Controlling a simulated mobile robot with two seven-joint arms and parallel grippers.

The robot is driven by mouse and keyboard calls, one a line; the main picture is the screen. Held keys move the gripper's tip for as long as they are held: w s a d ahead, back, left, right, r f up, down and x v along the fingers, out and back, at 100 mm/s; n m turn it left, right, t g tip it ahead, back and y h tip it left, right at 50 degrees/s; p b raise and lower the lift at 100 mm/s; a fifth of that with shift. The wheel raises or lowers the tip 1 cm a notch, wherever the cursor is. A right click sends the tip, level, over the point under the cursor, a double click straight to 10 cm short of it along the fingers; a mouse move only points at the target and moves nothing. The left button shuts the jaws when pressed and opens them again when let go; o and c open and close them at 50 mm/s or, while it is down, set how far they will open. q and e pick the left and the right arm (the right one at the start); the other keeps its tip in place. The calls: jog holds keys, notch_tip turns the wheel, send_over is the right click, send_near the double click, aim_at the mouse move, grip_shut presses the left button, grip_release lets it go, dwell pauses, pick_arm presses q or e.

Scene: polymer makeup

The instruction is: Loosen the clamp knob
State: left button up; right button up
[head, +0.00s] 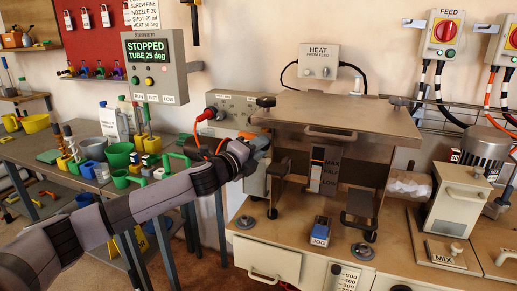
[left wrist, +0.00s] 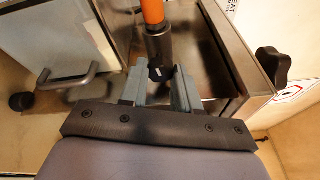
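In the head view, a dark clamp knob (head: 266,101) sits at the left corner of the metal press lid (head: 350,112), and another knob (head: 398,101) sits at its right corner. My left gripper (head: 255,147) is beside the press's left side, below the left knob. The left wrist view shows its two grey fingers (left wrist: 160,88) apart, with a dark collar on an orange rod (left wrist: 157,40) between or beyond them; contact is unclear. A black lobed knob (left wrist: 272,66) stands right of the fingers, apart from them. My right gripper is not in view.
A grey control box (head: 238,104) stands left of the press. A blue JOG switch (head: 320,231) sits on the bench in front. A mixer (head: 462,190) stands to the right. In the left wrist view, a metal handle (left wrist: 75,80) is left of the fingers.

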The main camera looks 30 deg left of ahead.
pick_arm(q)
jog(key=shift+f, duration=0.1)
jog(key=shift+d+f+n+t+y+b, duration=0.15)
jog(key=shift+n+t+b, duration=0.2)
jog(key=shift+n+b, duration=0.85)
jog(key=shift+a+n+t+y+b, duration=0.1)
jog(key=shift+n+t+y+b, duration=0.15)
jog(key=shift+n+b, duration=0.9)
jog(key=shift+d+f+n+t+y+b, duration=0.1)
jog(key=shift+n+t+b, duration=0.45)
jog(key=shift+n, duration=1.1)
jog(key=o, duration=1.1)
jog(key=shift+c, duration=0.2)
jog(key=shift+s, duration=0.1)
